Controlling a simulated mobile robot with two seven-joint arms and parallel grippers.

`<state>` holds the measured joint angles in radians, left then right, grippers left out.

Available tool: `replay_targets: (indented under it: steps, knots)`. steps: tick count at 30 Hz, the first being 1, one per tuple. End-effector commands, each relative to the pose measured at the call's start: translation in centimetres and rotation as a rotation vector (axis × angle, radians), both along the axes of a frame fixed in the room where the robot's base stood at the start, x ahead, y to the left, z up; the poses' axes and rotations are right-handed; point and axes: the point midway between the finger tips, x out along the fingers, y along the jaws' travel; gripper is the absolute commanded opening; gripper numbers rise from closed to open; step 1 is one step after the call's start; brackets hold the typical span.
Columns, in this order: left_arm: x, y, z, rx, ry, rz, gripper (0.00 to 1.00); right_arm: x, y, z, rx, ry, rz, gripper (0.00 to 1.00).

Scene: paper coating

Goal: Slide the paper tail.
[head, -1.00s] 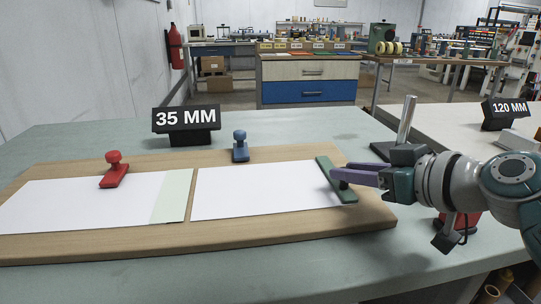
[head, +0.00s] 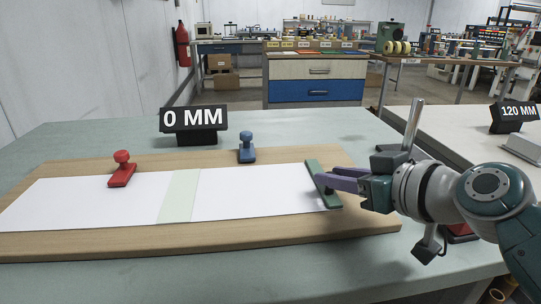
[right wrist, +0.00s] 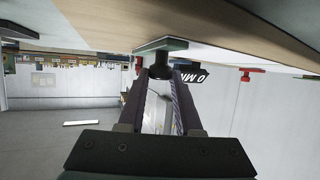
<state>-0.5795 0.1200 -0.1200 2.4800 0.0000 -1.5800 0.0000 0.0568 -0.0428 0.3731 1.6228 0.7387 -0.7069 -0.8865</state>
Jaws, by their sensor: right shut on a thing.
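Two white paper sheets lie end to end on a wooden board; the right sheet (head: 255,193) meets the left sheet (head: 90,203) at a pale green strip (head: 180,195), with no gap showing. A green bar (head: 322,184) lies across the right end of the right sheet. My right gripper (head: 325,180) is shut on the bar's handle, a dark knob (right wrist: 160,70) in the right wrist view. A black sign (head: 193,118) behind the board reads 0 MM. My left gripper is not in view.
A red clamp (head: 122,170) stands on the left sheet. A blue clamp (head: 246,148) stands at the board's (head: 200,242) back edge. A metal post (head: 413,125) rises behind my right arm. A 120 MM sign (head: 514,116) stands on the right-hand table.

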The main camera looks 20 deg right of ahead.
Motion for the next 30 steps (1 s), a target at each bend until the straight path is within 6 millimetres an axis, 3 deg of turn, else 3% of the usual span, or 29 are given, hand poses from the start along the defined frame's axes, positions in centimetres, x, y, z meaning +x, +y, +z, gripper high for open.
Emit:
replay_targets:
  steps: [2,3,10,20,30]
  knots:
    - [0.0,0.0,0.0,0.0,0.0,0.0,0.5,0.0,0.3,0.0,0.005,0.001,0.008,0.0]
    - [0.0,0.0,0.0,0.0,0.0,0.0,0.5,0.0,0.4,0.0,0.006,0.0,0.008,0.35]
    - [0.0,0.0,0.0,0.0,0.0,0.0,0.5,0.0,0.3,0.0,0.005,0.0,0.007,0.61]
    - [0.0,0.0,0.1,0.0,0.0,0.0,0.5,-0.4,0.1,0.2,0.002,0.001,0.003,0.63]
    - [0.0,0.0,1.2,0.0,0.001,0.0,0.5,-5.8,-0.8,2.4,-0.001,0.003,0.006,0.63]
